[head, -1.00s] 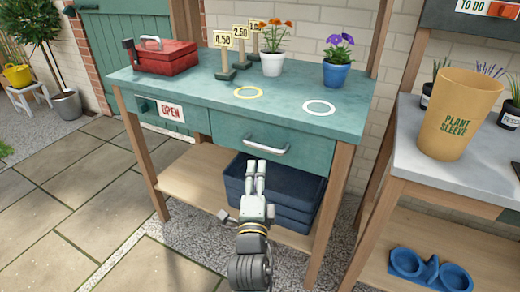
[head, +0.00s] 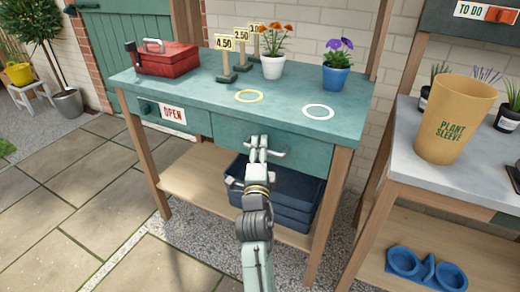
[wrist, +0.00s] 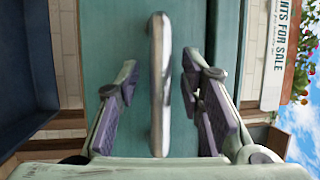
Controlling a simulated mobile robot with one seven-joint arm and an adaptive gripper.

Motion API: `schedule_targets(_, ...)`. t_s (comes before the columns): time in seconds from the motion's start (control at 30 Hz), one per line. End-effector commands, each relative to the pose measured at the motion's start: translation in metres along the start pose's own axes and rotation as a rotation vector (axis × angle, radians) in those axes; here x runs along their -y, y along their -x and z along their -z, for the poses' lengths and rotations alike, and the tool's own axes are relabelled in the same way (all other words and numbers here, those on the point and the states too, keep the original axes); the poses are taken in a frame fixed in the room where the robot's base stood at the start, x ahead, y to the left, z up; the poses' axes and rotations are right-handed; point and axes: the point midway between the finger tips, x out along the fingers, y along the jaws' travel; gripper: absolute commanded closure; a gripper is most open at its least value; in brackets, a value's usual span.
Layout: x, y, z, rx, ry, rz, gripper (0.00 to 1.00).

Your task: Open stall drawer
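The stall drawer (head: 296,152) is a teal drawer front under the tabletop of the stall (head: 200,95), and it looks shut. Its silver bar handle (wrist: 160,80) runs upright through the middle of the wrist view. In the wrist view, my gripper (wrist: 158,90) is open, with one finger on each side of the handle. Gaps show between the handle and both fingers.
A red toolbox (head: 166,58), price signs and two flower pots stand on top. Paving in front is free.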

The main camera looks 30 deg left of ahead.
Motion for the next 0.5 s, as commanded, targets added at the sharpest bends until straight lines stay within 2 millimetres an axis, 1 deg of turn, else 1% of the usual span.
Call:
schedule_targets(0.03, 0.0, 0.0001, 0.0, 0.0, 0.0, 0.0, 0.69)
schedule_targets(0.07, 0.0, 0.0002, -0.0001, 0.0, 0.0, 0.0, 0.71)
schedule_targets(0.5, 0.0001, 0.0004, -0.0002, 0.0, 0.0, 0.0, 1.0)
